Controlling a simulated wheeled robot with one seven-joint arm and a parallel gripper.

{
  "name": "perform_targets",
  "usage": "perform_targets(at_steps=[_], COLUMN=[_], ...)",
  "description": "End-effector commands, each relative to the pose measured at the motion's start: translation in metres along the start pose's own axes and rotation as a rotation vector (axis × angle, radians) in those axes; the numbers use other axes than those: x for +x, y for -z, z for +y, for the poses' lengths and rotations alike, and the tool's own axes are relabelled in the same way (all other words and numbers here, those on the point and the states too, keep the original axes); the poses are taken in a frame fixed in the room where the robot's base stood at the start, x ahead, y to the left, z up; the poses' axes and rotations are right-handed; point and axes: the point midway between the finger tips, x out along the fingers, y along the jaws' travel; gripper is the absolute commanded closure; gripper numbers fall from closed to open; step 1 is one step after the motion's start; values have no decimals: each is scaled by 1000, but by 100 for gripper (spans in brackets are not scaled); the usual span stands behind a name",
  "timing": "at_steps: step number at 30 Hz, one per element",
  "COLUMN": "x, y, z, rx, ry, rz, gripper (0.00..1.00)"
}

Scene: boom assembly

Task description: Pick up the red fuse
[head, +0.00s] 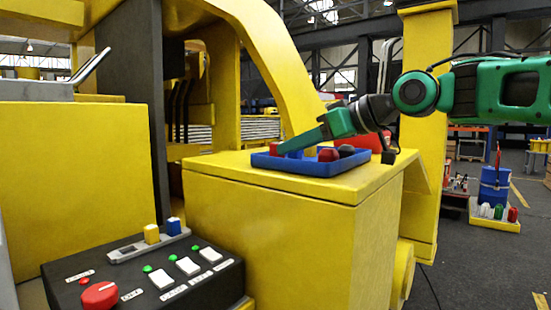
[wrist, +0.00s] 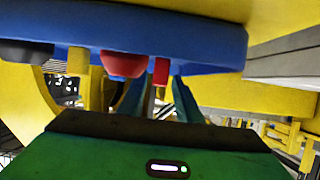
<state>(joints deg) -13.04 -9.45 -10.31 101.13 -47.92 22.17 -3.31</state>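The red fuse (head: 275,148) stands at the left end of a blue tray (head: 310,166) on a yellow cabinet. In the wrist view the fuse (wrist: 161,71) shows as a small red block between my gripper's two green fingers. My gripper (head: 285,147) reaches in from the right, with its fingertips close by the fuse. In the wrist view its fingers (wrist: 158,92) are apart, with a gap seen beside the fuse. Whether a finger touches the fuse I cannot tell.
A round red piece (head: 328,154) and a dark piece (head: 346,151) also lie in the tray. A yellow curved beam (head: 270,55) rises behind it. A black control panel (head: 145,275) with a red knob and yellow and blue fuses stands at the lower left.

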Motion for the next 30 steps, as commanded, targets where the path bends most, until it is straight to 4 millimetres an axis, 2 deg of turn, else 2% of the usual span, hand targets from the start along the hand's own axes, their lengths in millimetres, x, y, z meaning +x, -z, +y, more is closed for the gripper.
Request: perform_targets(at_steps=[8,17,24,25,28,29,30], x=[15,54,57,57,57,57,57], y=[1,2,2,2,2,2,2], z=[0,0,0,0,0,0,0], rx=[0,1,0,0,1,1,1], ry=[1,0,-1,-1,-1,-1,-1], rz=[1,0,1,1,1,1,1], gripper=[69,69,69,71,95,100,100])
